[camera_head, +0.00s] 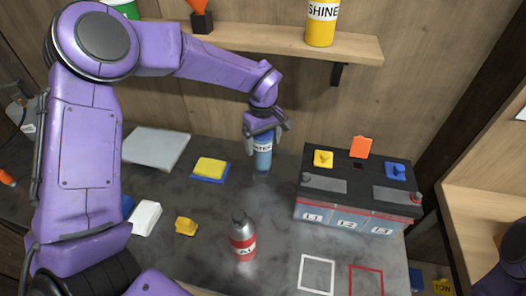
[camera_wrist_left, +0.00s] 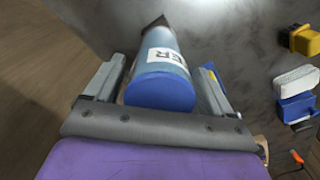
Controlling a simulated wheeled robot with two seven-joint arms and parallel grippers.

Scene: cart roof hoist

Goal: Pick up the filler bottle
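The filler bottle, taken to be the blue bottle (camera_head: 263,158) with a white label ending in "ER", is upright at the back middle of the dark worktop. My left gripper (camera_head: 264,128) is over its upper part, with a finger on each side. In the left wrist view the bottle (camera_wrist_left: 160,85) shows its blue cap between the fingers of my left gripper (camera_wrist_left: 162,85). A narrow gap shows on both sides, so the gripper looks open around it. Whether its base touches the worktop is hard to tell. My right gripper is out of view.
A battery (camera_head: 350,205) with yellow, orange and blue caps stands right of the bottle. A red and silver bottle (camera_head: 243,240) stands in front. A yellow sponge (camera_head: 210,167) lies to the left.

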